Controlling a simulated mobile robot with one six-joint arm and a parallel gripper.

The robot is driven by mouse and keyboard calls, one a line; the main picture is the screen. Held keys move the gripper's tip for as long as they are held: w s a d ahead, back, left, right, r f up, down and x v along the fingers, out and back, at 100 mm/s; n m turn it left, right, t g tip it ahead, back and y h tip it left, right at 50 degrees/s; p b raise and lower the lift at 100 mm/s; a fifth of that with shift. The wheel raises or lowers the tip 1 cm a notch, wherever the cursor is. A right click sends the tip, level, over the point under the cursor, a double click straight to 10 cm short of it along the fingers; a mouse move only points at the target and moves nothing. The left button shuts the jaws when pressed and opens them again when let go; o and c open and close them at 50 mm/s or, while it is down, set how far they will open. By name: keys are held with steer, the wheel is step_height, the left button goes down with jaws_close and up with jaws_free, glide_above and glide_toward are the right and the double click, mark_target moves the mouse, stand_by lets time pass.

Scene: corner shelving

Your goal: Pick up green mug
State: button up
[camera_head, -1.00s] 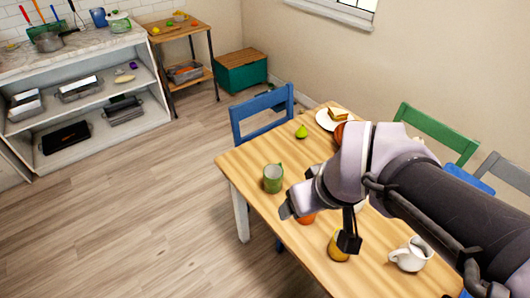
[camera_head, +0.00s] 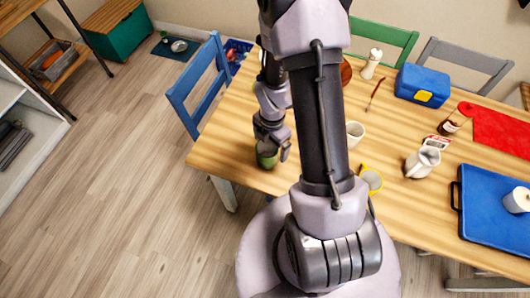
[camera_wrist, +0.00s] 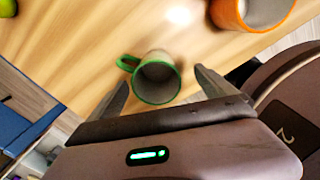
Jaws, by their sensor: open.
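The green mug (camera_head: 266,158) stands near the left edge of the wooden table, partly hidden by my gripper (camera_head: 271,143) in the head view. In the wrist view the mug (camera_wrist: 157,78) shows its green rim, pale inside and a green handle at its left. My gripper (camera_wrist: 160,92) is open there, with one finger to each side of the mug. The left finger lies close by the handle. I cannot tell whether either finger touches the mug. Nothing is held.
An orange mug (camera_wrist: 250,10) stands close by at the upper right in the wrist view. The table (camera_head: 225,133) also bears a white cup (camera_head: 355,134), a white pitcher (camera_head: 422,162), a blue box (camera_head: 423,85) and a blue tray (camera_head: 490,218). A blue chair (camera_head: 197,84) stands at the left.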

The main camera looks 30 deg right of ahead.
mark_target(268, 154)
steer(key=f+b, duration=0.1)
steer(key=f, duration=0.4)
steer(key=f+b, duration=0.1)
steer(key=f, duration=0.1)
steer(key=shift+w+a+f+b, duration=0.25)
steer(key=shift+w+a+b, duration=0.05)
steer(key=shift+w+a, duration=0.05)
steer(key=shift+r, duration=0.15)
steer(key=c, duration=1.8)
